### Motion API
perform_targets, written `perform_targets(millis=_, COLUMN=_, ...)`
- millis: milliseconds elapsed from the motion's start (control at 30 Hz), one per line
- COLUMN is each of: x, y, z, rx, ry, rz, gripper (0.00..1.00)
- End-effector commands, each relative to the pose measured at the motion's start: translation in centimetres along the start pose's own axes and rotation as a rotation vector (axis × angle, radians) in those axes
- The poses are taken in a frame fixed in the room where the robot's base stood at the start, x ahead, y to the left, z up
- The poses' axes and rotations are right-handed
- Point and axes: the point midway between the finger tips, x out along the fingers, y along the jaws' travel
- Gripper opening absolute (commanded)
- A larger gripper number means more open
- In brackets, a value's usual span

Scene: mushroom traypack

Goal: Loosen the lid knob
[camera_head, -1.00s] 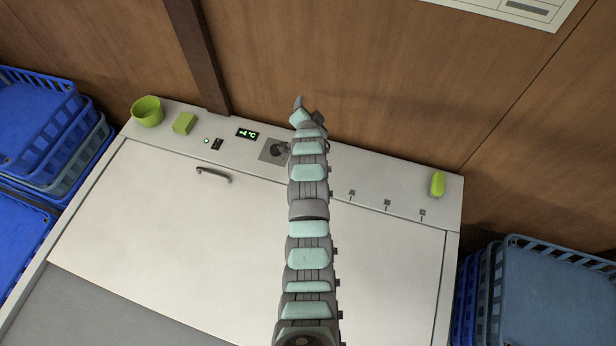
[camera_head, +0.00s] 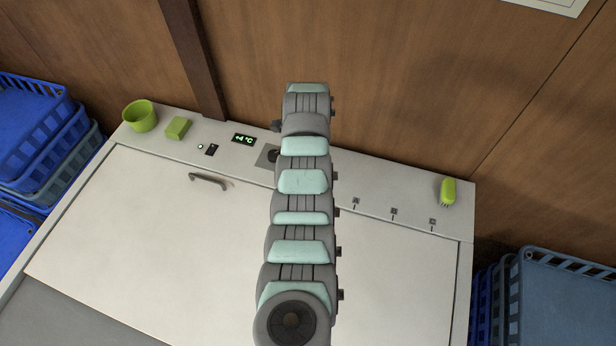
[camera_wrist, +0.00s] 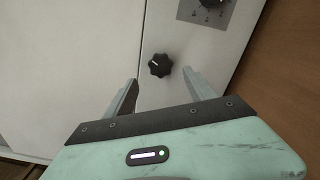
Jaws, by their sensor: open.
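A black lobed knob (camera_wrist: 159,65) with a pale pointer mark sits on the white surface in the wrist view, beside a long seam. I take it to be the lid knob. My gripper (camera_wrist: 161,77) is open and empty, with one finger on each side of the knob's near side. The fingertips look apart from the knob; I cannot tell how high they are above the surface. In the head view my arm hides the gripper and this knob.
A dial on a grey plate (camera_wrist: 208,8) is near the top of the wrist view. In the head view, the white chest lid (camera_head: 150,225) has a handle (camera_head: 208,181). A green cup (camera_head: 140,116), green block (camera_head: 177,128) and green brush (camera_head: 447,191) stand on the back strip.

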Motion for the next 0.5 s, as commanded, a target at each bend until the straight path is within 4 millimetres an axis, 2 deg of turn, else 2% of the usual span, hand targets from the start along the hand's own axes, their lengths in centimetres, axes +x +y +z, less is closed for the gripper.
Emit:
perform_targets(millis=100, x=2.2, y=0.1, z=0.0, rx=0.0, ry=-0.001, rz=0.004, gripper=0.64)
perform_targets(millis=300, x=4.9, y=0.1, z=-0.1, rx=0.001, ry=0.001, rz=0.001, gripper=0.64)
perform_targets(millis=500, x=6.5, y=-0.1, z=-0.1, rx=0.0, ry=0.0, rz=-0.003, gripper=0.64)
